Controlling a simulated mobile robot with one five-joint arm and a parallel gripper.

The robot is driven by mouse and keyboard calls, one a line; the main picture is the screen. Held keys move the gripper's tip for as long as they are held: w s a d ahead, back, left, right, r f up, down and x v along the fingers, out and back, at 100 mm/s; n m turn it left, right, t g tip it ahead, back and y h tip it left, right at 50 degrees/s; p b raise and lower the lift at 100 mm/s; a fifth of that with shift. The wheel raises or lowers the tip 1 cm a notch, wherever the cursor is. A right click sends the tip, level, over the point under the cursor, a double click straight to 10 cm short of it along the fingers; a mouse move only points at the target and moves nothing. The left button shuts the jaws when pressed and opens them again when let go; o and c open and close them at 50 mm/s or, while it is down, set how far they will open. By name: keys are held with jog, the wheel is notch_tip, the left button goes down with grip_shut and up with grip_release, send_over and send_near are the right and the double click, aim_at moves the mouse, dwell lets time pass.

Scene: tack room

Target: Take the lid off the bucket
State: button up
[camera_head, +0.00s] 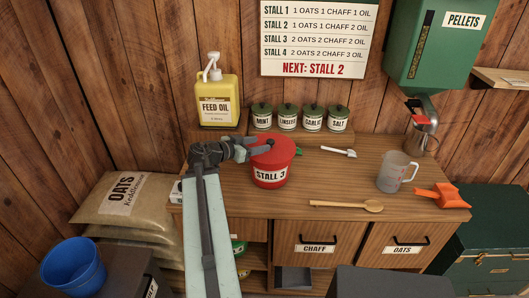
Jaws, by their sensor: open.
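A red bucket (269,176) labelled "STALL 3" stands on the wooden counter. A red lid (281,151) covers its top, and a dark part shows near the lid's middle. My gripper (262,144) is at the lid's upper left side, beside or over the dark part. Its jaws are open. I cannot tell whether a finger touches the lid. My arm comes up from the bottom of the view, left of the bucket, and hides part of the counter.
Small green-lidded jars (288,118) and a yellow feed oil jug (217,101) stand behind the bucket. The counter (325,180) right of the bucket has free room.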

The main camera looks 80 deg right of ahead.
aim_at(269, 141)
jog(key=shift+w+b+x, duration=0.15)
jog(key=shift+b+x, duration=0.45)
jog(key=shift+x, duration=1.35)
jog(key=shift+w+b+x, duration=0.15)
jog(key=shift+b+x, duration=0.45)
jog(key=shift+x, duration=1.35)
jog(key=shift+d+f, duration=0.1)
jog(key=shift+d, duration=0.05)
grip_shut()
